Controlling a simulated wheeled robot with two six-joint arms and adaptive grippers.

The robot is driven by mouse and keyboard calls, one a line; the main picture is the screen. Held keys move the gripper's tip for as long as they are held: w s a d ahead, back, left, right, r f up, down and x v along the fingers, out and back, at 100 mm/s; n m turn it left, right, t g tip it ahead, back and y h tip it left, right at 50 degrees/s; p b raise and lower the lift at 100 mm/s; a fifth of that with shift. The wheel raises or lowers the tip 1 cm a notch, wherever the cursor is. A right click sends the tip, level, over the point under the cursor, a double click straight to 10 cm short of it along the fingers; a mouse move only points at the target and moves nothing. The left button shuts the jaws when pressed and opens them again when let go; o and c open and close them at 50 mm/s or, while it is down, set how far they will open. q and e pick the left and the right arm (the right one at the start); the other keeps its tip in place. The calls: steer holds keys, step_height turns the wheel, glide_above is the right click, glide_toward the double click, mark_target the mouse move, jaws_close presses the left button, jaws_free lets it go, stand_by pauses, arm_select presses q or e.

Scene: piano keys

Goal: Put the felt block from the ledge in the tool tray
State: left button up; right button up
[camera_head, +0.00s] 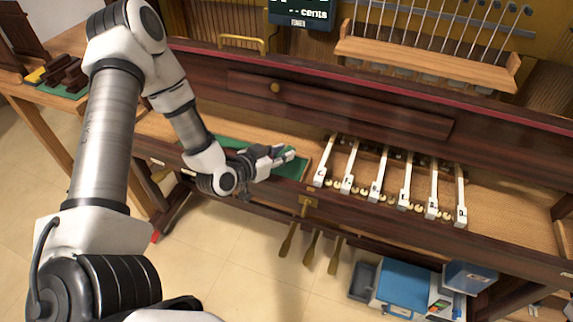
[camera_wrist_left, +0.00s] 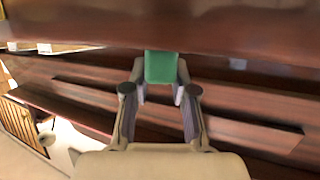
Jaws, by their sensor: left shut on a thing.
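My left gripper (camera_head: 284,153) reaches in from the left, over the green-lined tray (camera_head: 303,172) in the piano's key bed, which looks like the tool tray. In the left wrist view the left gripper (camera_wrist_left: 161,88) is shut on a green block (camera_wrist_left: 161,67), the felt block, held between its fingertips. In the head view the block is too small and covered by the fingers to make out clearly. I cannot tell how high it is above the tray. My right gripper is not in view.
White piano keys (camera_head: 377,178) stand right of the tray. A dark wood rail (camera_head: 340,103) runs behind it. Dark wooden pieces (camera_head: 68,73) lie on a side table at the left. A blue-topped box (camera_head: 405,282) stands low at the front right.

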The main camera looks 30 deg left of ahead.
arm_select(q)
steer(key=shift+w+d+f, duration=0.1)
steer(key=shift+w+d, duration=0.25)
steer(key=shift+w, duration=0.2)
steer(key=shift+w+d+f, duration=0.1)
steer(key=shift+f, duration=0.1)
step_height(320, 180, down, 3)
steer(key=shift+r+b, duration=0.1)
steer(key=shift+b, duration=0.35)
steer(key=shift+f, duration=0.25)
steer(key=o, duration=0.6)
